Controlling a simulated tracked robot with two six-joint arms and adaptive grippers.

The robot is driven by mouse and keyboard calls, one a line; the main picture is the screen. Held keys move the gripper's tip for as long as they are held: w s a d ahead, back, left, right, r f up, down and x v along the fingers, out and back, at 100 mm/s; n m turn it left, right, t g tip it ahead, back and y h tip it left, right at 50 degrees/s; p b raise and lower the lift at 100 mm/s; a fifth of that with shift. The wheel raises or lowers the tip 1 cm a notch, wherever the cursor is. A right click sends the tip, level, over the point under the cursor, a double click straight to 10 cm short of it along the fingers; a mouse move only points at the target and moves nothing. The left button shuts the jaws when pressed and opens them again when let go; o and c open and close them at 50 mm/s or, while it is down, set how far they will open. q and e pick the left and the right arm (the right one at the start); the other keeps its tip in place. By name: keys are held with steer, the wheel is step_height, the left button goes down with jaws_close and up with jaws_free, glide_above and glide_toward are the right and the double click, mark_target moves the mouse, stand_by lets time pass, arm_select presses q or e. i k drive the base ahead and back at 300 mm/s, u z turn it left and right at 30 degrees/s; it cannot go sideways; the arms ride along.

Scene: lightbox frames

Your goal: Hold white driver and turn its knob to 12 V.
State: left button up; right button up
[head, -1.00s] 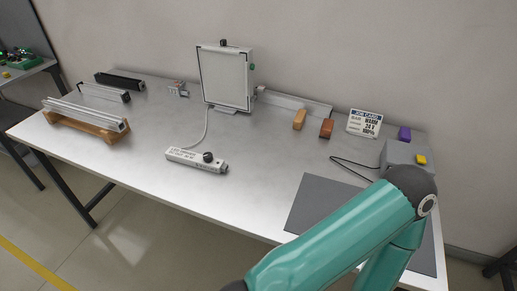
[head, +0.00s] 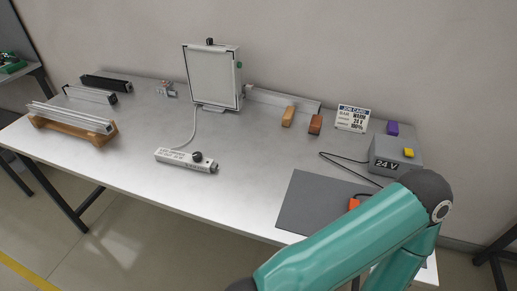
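The white driver (head: 187,160) is a long white box lying on the bench, left of centre. My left gripper is not in view.
A grey box (head: 390,151) marked 24 V stands at the right beside a grey mat (head: 308,200). An orange item (head: 353,203) shows by my arm. A job card (head: 352,118) reads 24 V. Rails on a wooden rack (head: 72,135) lie left. Bench around the driver is clear.

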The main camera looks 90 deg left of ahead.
mark_target(197, 157)
steer(key=k, duration=1.65)
steer(key=z, duration=0.55)
steer(key=i, duration=0.15)
steer(key=u, duration=2.8)
steer(key=k, duration=0.55)
steer(key=u, duration=0.25)
steer(key=i, duration=1.35)
steer(key=z, duration=0.25)
